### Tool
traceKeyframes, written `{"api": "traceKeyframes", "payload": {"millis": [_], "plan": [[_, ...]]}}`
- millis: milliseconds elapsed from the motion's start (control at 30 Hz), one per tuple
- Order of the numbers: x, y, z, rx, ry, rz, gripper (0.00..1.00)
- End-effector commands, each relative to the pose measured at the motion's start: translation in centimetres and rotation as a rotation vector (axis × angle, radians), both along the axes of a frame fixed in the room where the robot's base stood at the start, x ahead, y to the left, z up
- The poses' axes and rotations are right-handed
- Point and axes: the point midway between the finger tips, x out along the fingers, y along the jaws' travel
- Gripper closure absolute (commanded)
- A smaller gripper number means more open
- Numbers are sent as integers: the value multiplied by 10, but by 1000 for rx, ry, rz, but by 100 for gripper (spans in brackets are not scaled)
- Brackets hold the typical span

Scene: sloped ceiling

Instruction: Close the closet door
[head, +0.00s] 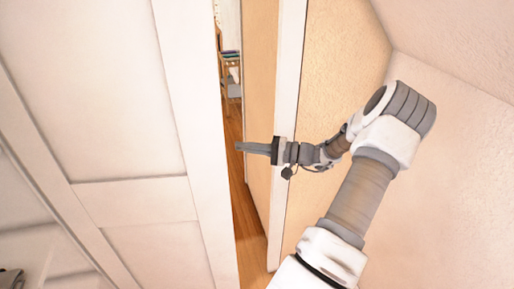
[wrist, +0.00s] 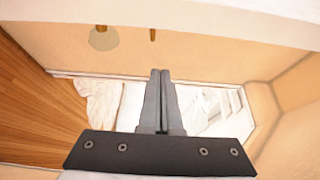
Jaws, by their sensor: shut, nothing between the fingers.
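A large white panelled door (head: 125,140) fills the left of the head view and stands ajar. A gap lies between its right edge and the white frame post. I take it for the closet door. My gripper (head: 238,147) reaches in from the right across the post, pointing left. Its tips appear just right of the door's edge; I cannot tell whether they touch it. In the wrist view my gripper's two fingers (wrist: 160,72) lie together with nothing between them. A white band (wrist: 170,12) crosses the top there; I cannot tell whether it is the door.
The white post (head: 288,70) and tan wall (head: 325,75) stand close behind my gripper. Through the gap are wooden floor (head: 246,225) and a small wooden piece of furniture (head: 229,62). The wrist view shows white cloth-like items (wrist: 100,98) and a round pale object (wrist: 103,38).

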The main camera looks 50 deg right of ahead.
Motion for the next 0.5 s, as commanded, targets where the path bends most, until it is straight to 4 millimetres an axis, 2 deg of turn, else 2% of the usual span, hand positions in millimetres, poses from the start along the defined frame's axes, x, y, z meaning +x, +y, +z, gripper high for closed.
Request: {"api": "traceKeyframes", "payload": {"millis": [167,300,500], "plan": [[33,21,1,2,0,4,100],[14,32,2,1,2,0,100],[2,43,0,-1,1,1,100]]}}
